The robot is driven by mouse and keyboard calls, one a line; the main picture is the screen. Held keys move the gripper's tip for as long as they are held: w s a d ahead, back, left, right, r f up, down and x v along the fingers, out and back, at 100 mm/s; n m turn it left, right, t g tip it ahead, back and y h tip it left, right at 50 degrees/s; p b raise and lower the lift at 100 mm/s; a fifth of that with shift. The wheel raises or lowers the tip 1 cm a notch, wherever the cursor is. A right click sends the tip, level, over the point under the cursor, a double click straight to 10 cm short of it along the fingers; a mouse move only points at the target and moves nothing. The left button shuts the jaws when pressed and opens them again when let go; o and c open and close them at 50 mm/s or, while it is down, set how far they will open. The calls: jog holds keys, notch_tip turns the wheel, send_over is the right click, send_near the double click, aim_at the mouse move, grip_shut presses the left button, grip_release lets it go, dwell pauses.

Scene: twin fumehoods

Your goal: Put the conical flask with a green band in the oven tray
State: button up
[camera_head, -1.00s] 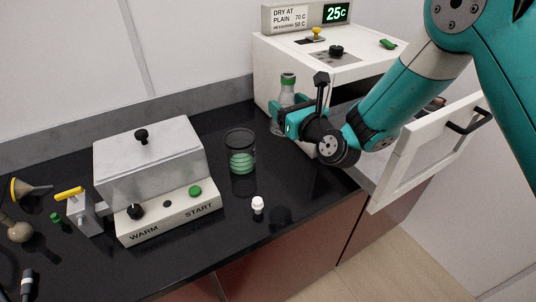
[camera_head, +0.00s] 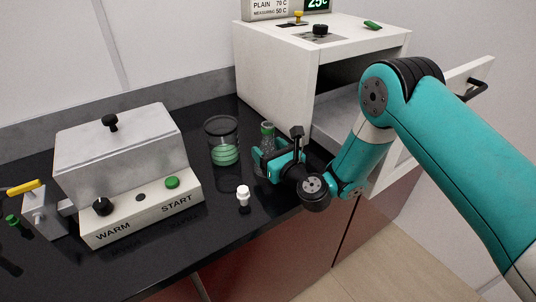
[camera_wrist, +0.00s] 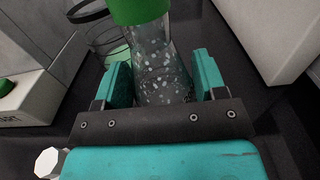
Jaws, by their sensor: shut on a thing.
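The conical flask (camera_head: 267,138) is clear glass with a green band at its neck. My gripper (camera_head: 268,160) is shut on the flask, upright over the black bench in front of the oven. In the wrist view the flask (camera_wrist: 160,72) stands between the two teal fingers of my gripper (camera_wrist: 160,85); its lower part is hidden by my gripper. The white oven (camera_head: 280,75) is behind and to the right, its door (camera_head: 395,165) open. The oven tray cannot be clearly told apart inside; my arm hides part of the opening.
A dark glass beaker with green contents (camera_head: 222,142) stands left of the flask. A grey lidded bath (camera_head: 120,155) with WARM and START controls is further left. The bench's front edge is close to my gripper.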

jog(key=o, duration=1.2)
jog(key=shift+f, duration=0.1)
jog(key=shift+o, duration=0.2)
jog(key=shift+s+d+f+b, duration=0.2)
jog(key=shift+s+f+b, duration=0.1)
jog(key=shift+b, duration=0.65)
jog(key=b, duration=0.1)
jog(key=s+b, duration=0.1)
jog(key=b, duration=0.1)
jog(key=shift+s+d+f, duration=0.1)
jog(key=shift+d+f, duration=0.1)
jog(key=shift+d, duration=0.2)
jog(key=b+v, duration=0.3)
jog(key=b, duration=0.3)
jog(key=shift+r, duration=0.1)
jog(key=b+v, duration=0.2)
jog(key=b, duration=0.2)
jog(key=b+v, duration=0.3)
jog(key=b, duration=0.1)
jog(key=shift+s+d+r, duration=0.2)
jog(key=shift+d, duration=0.05)
jog(key=shift+s+d+r+b, duration=0.25)
jog(key=shift+s+d+b, duration=0.1)
jog(key=shift+s, duration=0.25)
